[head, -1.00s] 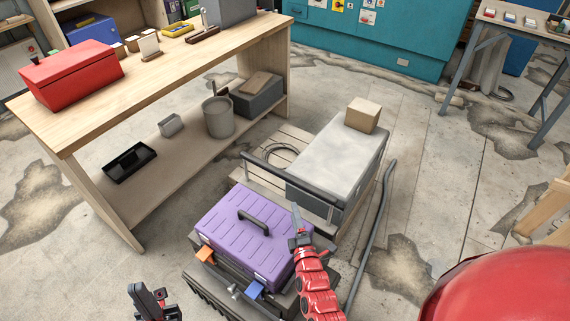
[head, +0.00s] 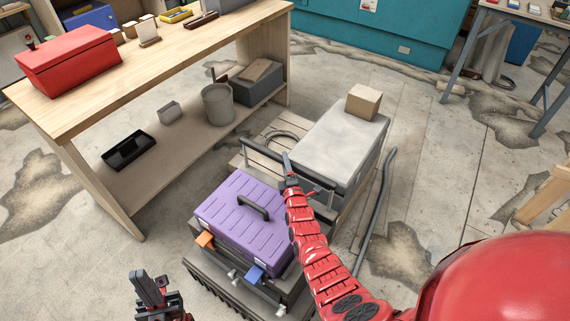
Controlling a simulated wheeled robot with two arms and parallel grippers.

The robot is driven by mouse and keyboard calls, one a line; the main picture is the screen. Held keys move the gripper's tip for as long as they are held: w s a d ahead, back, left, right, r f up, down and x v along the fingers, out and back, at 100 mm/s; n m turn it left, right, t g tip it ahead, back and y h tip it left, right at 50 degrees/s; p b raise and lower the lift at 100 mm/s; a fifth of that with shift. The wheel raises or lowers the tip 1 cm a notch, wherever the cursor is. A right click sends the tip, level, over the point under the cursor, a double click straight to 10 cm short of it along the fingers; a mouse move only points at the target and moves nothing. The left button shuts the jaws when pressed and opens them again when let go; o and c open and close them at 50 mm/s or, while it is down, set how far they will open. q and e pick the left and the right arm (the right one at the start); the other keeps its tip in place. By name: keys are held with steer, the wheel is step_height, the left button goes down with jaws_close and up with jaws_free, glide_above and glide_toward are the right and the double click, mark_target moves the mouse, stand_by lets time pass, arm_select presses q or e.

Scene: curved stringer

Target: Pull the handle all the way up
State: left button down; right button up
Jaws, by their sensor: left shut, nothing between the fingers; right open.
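A long dark bar handle (head: 263,152) runs along the near side of a grey case (head: 338,140) with a pale, worn top. My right gripper (head: 287,161), at the end of the red arm, is open and overlaps the middle of this bar in the picture. I cannot tell whether it touches the bar. A purple toolbox (head: 236,222) with a black top handle (head: 254,207) stands in front, on a dark tracked base. My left gripper (head: 149,284) is shut and empty at the bottom, left of the base.
The wooden workbench (head: 190,65) stands at the left with a red box (head: 68,67) on it. A cardboard box (head: 363,101) sits on the grey case. A grey hose (head: 378,205) lies right of the case. Open floor lies further right.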

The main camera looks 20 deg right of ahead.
steer(key=shift+w, duration=0.7)
steer(key=shift+d, duration=0.1)
jaws_close()
stand_by(1.0)
